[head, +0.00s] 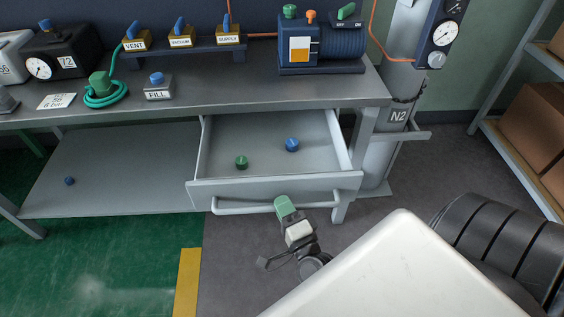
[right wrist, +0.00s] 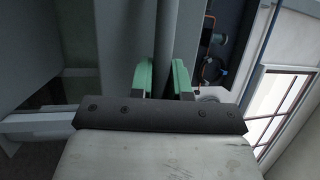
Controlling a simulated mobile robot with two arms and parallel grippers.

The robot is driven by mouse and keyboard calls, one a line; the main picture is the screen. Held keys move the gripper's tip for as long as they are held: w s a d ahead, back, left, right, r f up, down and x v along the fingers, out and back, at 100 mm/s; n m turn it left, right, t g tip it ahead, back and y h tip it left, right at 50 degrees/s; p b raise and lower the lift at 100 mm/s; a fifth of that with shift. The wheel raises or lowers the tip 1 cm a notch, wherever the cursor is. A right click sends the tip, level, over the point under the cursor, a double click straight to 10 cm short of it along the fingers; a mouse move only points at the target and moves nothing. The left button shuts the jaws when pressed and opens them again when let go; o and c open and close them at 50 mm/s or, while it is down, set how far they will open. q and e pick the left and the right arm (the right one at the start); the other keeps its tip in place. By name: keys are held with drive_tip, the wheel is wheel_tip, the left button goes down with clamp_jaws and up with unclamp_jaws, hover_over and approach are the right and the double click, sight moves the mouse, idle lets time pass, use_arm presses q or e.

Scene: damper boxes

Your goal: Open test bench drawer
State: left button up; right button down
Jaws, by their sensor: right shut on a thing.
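The test bench drawer (head: 226,190) is pulled out from under the bench top, and its inside shows. A green knob (head: 241,162) and a blue knob (head: 292,144) lie on its floor. A long bar handle (head: 244,210) runs along its front. My right gripper (head: 284,204) is at the handle, right of its middle. In the right wrist view its green fingers (right wrist: 161,78) stand on both sides of the grey bar and are shut on it. My left gripper is in neither view.
The bench top (head: 220,92) carries a gauge box (head: 72,52), labelled valves, a coiled green hose (head: 104,95) and a blue pump (head: 328,48). A blue knob (head: 70,181) lies on the lower shelf. An N2 cylinder (head: 385,150) stands right of the bench. Boxes (head: 540,125) sit on a rack.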

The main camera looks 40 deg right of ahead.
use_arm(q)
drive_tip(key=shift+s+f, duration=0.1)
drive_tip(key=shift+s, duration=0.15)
use_arm(e)
drive_tip(key=shift+s+a, duration=0.2)
drive_tip(key=shift+s, duration=0.1)
drive_tip(key=c, duration=1.1)
unclamp_jaws()
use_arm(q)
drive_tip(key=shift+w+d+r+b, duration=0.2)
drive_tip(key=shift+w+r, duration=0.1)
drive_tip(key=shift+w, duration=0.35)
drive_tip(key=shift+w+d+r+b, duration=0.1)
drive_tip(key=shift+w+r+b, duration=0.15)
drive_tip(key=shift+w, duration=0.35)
use_arm(e)
drive_tip(key=v, duration=1)
drive_tip(key=shift+s, duration=0.4)
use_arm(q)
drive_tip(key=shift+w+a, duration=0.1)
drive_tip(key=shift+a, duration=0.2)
use_arm(e)
drive_tip(key=shift+f, duration=0.1)
